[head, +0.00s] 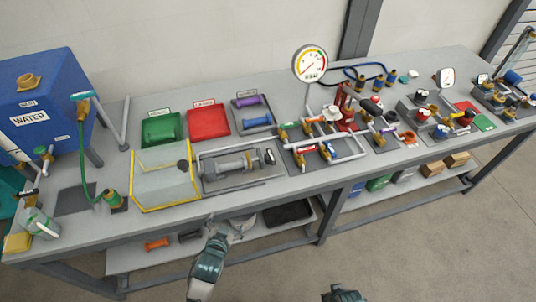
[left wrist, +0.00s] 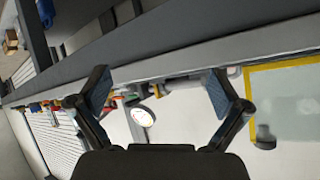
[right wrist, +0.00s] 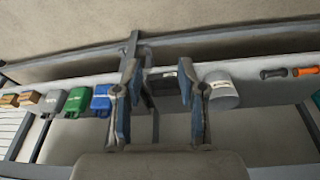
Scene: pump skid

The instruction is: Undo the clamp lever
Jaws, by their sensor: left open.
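A grey pipe assembly (head: 232,165) lies in a shallow tray on the bench, with a dark knob-like part at its right end. I cannot make out a clamp lever on it for certain; its details are too small. My left gripper (head: 238,226) is open and empty in front of the bench's front edge, below and apart from the pipe assembly. The left wrist view shows its spread fingers (left wrist: 160,88) with the bench edge beyond. My right gripper (head: 343,293) is at the bottom edge of the head view. In the right wrist view its fingers (right wrist: 158,85) are apart and empty.
A clear panel with a yellow frame (head: 137,178) lies left of the assembly. Green (head: 160,129) and red (head: 208,122) trays stand behind. A gauge (head: 310,63) and valve piping (head: 325,128) stand right. A lower shelf (head: 130,262) holds several items. The floor in front is clear.

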